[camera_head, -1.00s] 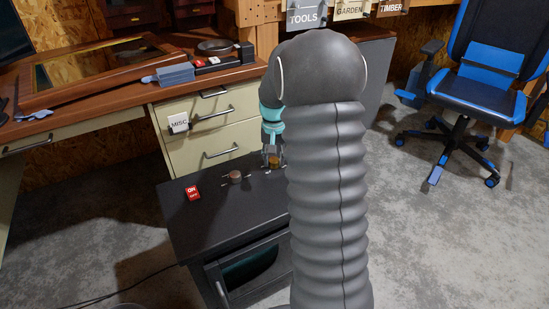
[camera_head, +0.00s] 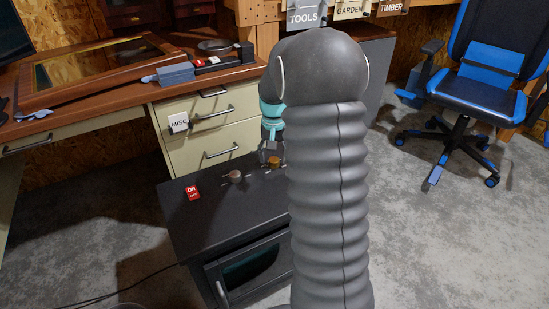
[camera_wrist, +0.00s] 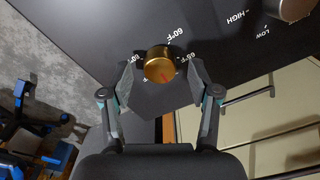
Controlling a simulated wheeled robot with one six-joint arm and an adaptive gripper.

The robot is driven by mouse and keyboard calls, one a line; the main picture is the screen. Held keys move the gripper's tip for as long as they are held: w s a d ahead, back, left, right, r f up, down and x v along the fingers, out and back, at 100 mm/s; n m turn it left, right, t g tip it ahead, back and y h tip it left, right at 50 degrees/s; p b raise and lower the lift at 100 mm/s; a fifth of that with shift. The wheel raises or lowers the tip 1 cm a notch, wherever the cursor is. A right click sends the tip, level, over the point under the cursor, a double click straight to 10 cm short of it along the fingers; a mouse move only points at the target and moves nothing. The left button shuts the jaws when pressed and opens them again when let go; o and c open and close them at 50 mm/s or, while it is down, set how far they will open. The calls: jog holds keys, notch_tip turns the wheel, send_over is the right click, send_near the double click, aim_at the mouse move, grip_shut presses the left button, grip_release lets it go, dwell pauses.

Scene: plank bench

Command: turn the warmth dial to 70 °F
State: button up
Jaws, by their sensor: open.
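The warmth dial is a round brass knob on the dark top of a black cabinet. In the head view the dial (camera_head: 274,162) sits near the cabinet's back right, partly beside my arm. In the wrist view the dial (camera_wrist: 158,66) has a red mark on the lower right of its face. Small white °F labels (camera_wrist: 173,34) lie around it; their exact numbers are hard to read. My gripper (camera_wrist: 162,82) is open, with one finger on each side of the dial and apparently apart from it. In the head view my gripper (camera_head: 271,152) is just above the dial.
A second, greyish knob (camera_head: 235,176) and a red ON/OFF switch (camera_head: 193,192) sit left on the same cabinet top (camera_head: 215,215). HIGH and LOW labels (camera_wrist: 238,17) mark the second knob. A drawer unit (camera_head: 215,135) stands close behind.

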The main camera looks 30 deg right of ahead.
aim_at(275, 162)
notch_tip(275, 162, up, 11)
dwell(0.4)
jog(key=shift+f, duration=0.1)
jog(key=f, duration=0.1)
jog(key=s+f, duration=0.1)
jog(key=f, duration=0.1)
jog(key=shift+s+a+n, duration=0.2)
jog(key=shift+s+n, duration=0.05)
jog(key=shift+n, duration=0.15)
jog(key=s+a+r+n+t, duration=0.2)
jog(key=s+a, duration=0.6)
jog(key=s, duration=0.5)
jog(key=s+a+r+n+t, duration=0.2)
jog(key=s+a+r, duration=0.3)
jog(key=s, duration=0.8)
jog(key=shift+s+a+n+t, duration=0.4)
jog(key=shift+a+t, duration=0.4)
jog(key=shift+a, duration=0.7)
